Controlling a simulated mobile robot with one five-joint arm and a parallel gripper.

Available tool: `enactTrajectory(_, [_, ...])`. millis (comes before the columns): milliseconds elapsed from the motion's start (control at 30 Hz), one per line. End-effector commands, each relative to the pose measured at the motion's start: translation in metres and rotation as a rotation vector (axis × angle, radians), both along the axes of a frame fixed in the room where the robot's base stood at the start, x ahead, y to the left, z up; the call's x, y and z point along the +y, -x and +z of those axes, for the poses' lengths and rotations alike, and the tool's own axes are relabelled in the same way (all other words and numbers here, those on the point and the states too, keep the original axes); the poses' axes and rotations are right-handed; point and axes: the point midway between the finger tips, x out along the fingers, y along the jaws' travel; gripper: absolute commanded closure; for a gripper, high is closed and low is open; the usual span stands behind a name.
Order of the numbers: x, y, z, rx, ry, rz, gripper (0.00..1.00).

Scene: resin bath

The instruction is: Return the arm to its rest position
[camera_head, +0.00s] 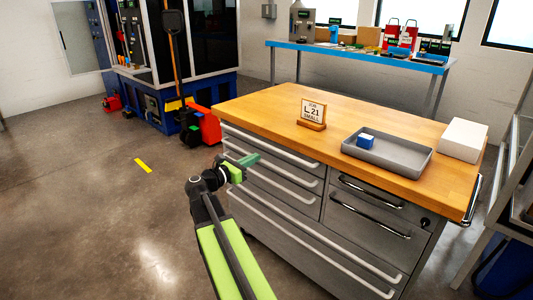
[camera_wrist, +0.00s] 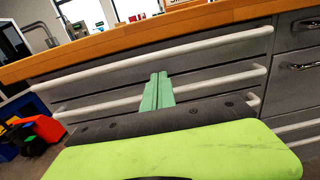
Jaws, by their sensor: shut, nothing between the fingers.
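My arm reaches up from the bottom of the head view, with green links and a dark wrist. My gripper (camera_head: 250,160) is at its end, in front of the left drawers of the workbench cabinet (camera_head: 270,205), below the wooden top's edge. The green fingers lie together in the wrist view (camera_wrist: 158,92), shut and empty. Behind them in that view are the grey drawers with long pale handles (camera_wrist: 165,58). I cannot tell whether the fingertips touch the drawer fronts.
On the wooden top (camera_head: 260,105) stand a small sign (camera_head: 313,112), a grey tray (camera_head: 385,165) holding a blue block (camera_head: 366,141), and a white box (camera_head: 463,139). A blue-topped table (camera_head: 345,51) stands behind. The floor at left (camera_head: 70,210) is clear.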

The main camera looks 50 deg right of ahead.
Motion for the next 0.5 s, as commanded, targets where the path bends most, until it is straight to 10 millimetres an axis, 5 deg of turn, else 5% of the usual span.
enactTrajectory(200, [0.047,0.002,-0.001,-0.001,-0.001,-0.001,1.0])
enactTrajectory(500, [0.06,0.003,-0.001,-0.001,-0.002,-0.005,1.0])
